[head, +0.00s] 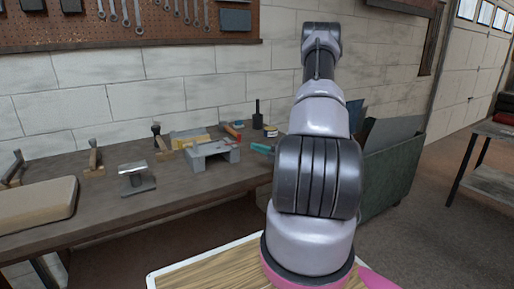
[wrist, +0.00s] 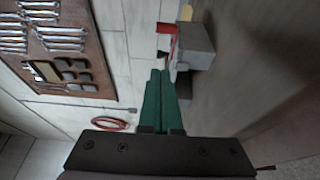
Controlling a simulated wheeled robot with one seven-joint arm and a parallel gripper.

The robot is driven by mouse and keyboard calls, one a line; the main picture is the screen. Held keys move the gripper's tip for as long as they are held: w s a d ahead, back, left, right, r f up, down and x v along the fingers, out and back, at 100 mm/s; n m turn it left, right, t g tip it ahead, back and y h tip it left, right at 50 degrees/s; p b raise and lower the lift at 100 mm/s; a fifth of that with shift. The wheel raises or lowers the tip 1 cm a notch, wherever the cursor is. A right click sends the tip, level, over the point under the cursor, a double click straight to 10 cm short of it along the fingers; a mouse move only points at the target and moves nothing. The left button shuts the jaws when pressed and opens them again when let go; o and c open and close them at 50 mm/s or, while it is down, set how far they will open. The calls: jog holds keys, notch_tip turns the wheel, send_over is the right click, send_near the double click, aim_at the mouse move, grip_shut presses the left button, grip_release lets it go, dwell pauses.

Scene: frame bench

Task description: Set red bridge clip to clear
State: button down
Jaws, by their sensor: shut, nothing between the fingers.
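A grey bridge-shaped block (head: 212,150) stands on the workbench in the head view; its grey end also shows in the wrist view (wrist: 196,46). A small red piece (wrist: 168,40), which looks like the red clip, shows beside the grey block just beyond my fingertips in the wrist view. Its exact setting is too small to tell. My gripper (wrist: 160,75) has green fingers, shut together and empty, pointing toward the red piece and block. In the head view the teal fingertips (head: 262,148) poke out left of my arm, to the right of the block; the rest is hidden.
The workbench (head: 110,215) also holds a metal stand (head: 136,179), a tan pad (head: 36,204), wooden-handled tools and small items behind the block. A tool pegboard (head: 130,24) hangs on the block wall. A green bin (head: 392,178) stands right of the bench.

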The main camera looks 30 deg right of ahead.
jog(key=w+a, duration=0.1)
jog(key=w, duration=0.9)
jog(key=shift+w, duration=0.15)
